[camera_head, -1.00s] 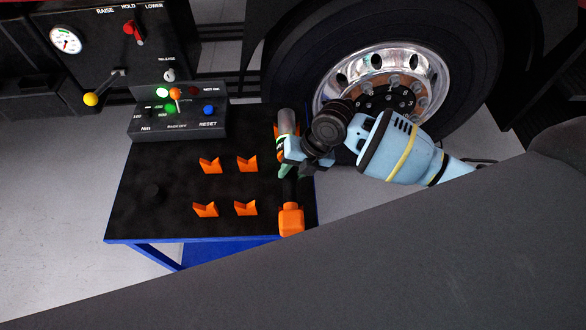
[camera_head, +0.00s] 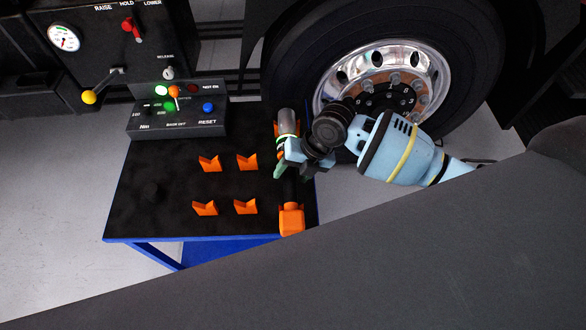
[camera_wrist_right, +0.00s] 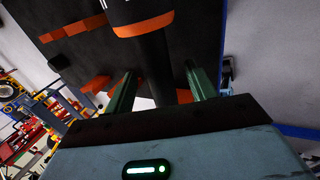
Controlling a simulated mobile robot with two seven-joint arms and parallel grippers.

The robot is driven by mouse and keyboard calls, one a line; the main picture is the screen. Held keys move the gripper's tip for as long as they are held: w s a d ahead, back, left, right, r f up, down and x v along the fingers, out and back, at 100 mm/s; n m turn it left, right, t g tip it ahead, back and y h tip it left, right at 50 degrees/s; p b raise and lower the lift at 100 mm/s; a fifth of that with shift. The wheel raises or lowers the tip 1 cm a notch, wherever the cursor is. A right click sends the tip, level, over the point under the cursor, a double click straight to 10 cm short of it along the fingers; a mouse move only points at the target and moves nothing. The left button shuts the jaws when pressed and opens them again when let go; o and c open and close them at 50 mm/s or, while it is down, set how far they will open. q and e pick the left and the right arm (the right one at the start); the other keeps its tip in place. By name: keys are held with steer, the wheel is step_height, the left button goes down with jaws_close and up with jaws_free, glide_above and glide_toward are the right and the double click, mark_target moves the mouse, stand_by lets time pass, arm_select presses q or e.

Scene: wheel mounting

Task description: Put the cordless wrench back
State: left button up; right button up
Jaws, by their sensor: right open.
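The cordless wrench (camera_head: 291,220) lies along the right edge of the black cart top. It has a grey cylindrical head (camera_head: 287,122), a black handle and an orange end toward the front. Bits of orange beside its head look like a holder, mostly covered. My right gripper (camera_head: 288,170) is open at the middle of the wrench. In the right wrist view, the gripper's two green fingers (camera_wrist_right: 158,90) stand apart on either side of the wrench's black handle (camera_wrist_right: 156,65), with gaps visible. The gripper partly hides the handle in the head view. My left gripper is not in view.
Several orange V-shaped holders (camera_head: 247,162) stand empty on the cart top (camera_head: 150,215). A control box (camera_head: 178,118) with lights and a blue button is at the back. A large wheel (camera_head: 385,85) is close behind my right arm.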

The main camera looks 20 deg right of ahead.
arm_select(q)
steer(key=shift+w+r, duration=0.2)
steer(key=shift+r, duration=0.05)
arm_select(e)
steer(key=v, duration=0.8)
steer(key=shift+w, duration=0.1)
